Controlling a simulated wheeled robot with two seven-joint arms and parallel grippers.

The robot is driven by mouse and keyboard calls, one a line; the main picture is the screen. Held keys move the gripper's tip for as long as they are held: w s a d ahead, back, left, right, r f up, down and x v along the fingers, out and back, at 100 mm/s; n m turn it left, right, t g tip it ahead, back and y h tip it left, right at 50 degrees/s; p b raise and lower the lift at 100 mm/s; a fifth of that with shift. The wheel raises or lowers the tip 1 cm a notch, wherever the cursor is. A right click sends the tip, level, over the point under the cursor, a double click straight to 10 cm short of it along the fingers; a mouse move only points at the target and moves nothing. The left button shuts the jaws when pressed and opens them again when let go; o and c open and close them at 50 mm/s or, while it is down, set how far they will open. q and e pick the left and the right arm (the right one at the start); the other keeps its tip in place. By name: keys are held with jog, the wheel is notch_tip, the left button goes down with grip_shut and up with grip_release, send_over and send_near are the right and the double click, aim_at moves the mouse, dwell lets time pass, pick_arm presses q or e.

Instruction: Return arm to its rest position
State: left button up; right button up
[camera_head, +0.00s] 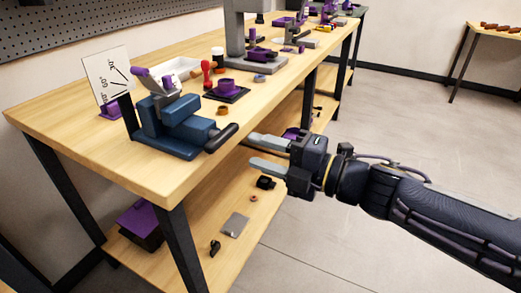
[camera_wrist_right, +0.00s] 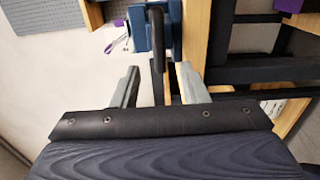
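My right arm comes in from the right in the head view. Its gripper (camera_head: 251,151) is in the air just off the front edge of the wooden workbench (camera_head: 75,125). Its two grey fingers are spread apart with nothing between them. A blue vise (camera_head: 168,125) with a dark handle (camera_head: 222,138) stands at the bench's near end, and the fingertips are close to the handle but look apart from it. In the right wrist view the open gripper (camera_wrist_right: 158,72) faces the handle (camera_wrist_right: 157,38), which lines up with the gap between the fingers. My left gripper is not in view.
A white angle card (camera_head: 105,75), a purple part on a dark plate (camera_head: 226,88), a red stamp-like item (camera_head: 207,73) and a grey machine stand (camera_head: 236,35) are on the bench. A lower shelf (camera_head: 195,225) holds small parts. The floor (camera_head: 400,110) to the right is clear.

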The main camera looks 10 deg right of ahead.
jog(key=s+d+f+m+t+h, duration=0.15)
jog(key=d+f+m+h, duration=0.25)
jog(key=d+m+h, duration=0.45)
jog(key=d+f+m+t+h, duration=0.2)
jog(key=d+f+m+h, duration=0.25)
jog(key=d+m, duration=0.6)
jog(key=s+a+f+m+g+y, duration=0.1)
jog(key=s+a+f+m+g, duration=0.25)
jog(key=s+f+m, duration=0.35)
jog(key=s+a+f+m+g+y, duration=0.1)
jog(key=s+a+f+m+g, duration=0.3)
jog(key=s, duration=0.5)
notch_tip(320, 180, up, 27)
jog(key=d+g+p, duration=0.1)
jog(key=p, duration=2.5)
jog(key=shift+d+m, duration=0.3)
jog(key=shift+d, duration=0.1)
jog(key=shift+f, duration=0.15)
